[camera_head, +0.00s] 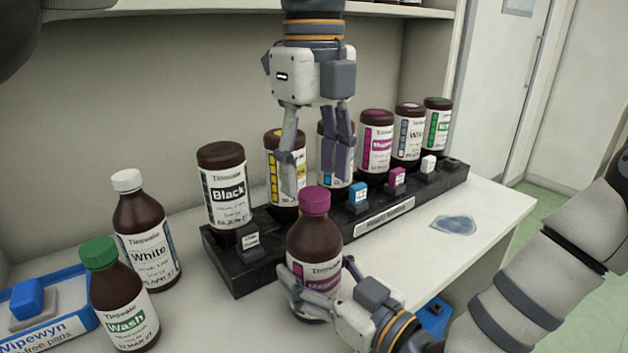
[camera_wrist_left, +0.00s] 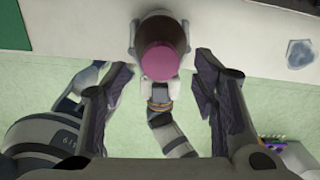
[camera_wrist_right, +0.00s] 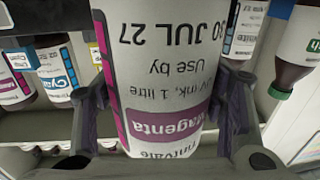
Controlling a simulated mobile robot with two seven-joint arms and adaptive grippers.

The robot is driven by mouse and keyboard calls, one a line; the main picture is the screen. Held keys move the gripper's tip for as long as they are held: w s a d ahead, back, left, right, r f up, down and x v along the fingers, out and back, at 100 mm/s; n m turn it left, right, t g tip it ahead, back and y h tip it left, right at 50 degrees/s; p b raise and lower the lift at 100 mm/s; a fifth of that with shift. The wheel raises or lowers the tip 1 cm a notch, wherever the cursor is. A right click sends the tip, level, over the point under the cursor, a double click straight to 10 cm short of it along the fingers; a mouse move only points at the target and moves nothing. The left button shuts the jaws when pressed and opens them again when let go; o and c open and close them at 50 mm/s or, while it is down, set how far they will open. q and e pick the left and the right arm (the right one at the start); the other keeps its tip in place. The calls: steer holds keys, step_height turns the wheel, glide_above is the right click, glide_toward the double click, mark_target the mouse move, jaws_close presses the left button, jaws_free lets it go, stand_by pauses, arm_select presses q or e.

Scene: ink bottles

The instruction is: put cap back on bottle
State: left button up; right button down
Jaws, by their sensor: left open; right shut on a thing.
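The magenta ink bottle (camera_head: 310,240) is brown with a white and magenta label and stands upright in my right gripper (camera_head: 312,292), which is shut around its lower body. The bottle's label fills the right wrist view (camera_wrist_right: 160,90). The magenta cap (camera_head: 314,200) sits on top of the bottle; I cannot tell how tightly. My left gripper (camera_head: 315,180) points down, open and empty, just above and behind the cap. In the left wrist view the cap (camera_wrist_left: 163,63) shows from above between the spread fingers, not gripped.
The white bottle (camera_head: 146,235) and the green-capped wash bottle (camera_head: 120,305) stand at left near a blue wipes box (camera_head: 45,325). A bluish patch (camera_head: 454,225) lies on the otherwise clear right of the white table (camera_head: 500,212).

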arm_select(q)
steer(key=shift+r, duration=0.95)
steer(key=shift+c, duration=0.4)
steer(key=n, duration=0.4)
steer(key=shift+r+n, duration=0.3)
steer(key=shift+r, duration=0.05)
steer(key=n, duration=0.3)
steer(key=shift+w+r+n, duration=0.1)
steer(key=shift+r+n, duration=0.25)
steer(key=shift+n, duration=0.05)
steer(key=n, duration=0.3)
steer(key=r+n, duration=0.1)
steer(key=n, duration=0.2)
steer(key=shift+n, duration=0.3)
steer(key=n, duration=0.3)
steer(key=r+n, duration=0.1)
steer(key=n, duration=0.2)
steer(key=shift+f, duration=0.1)
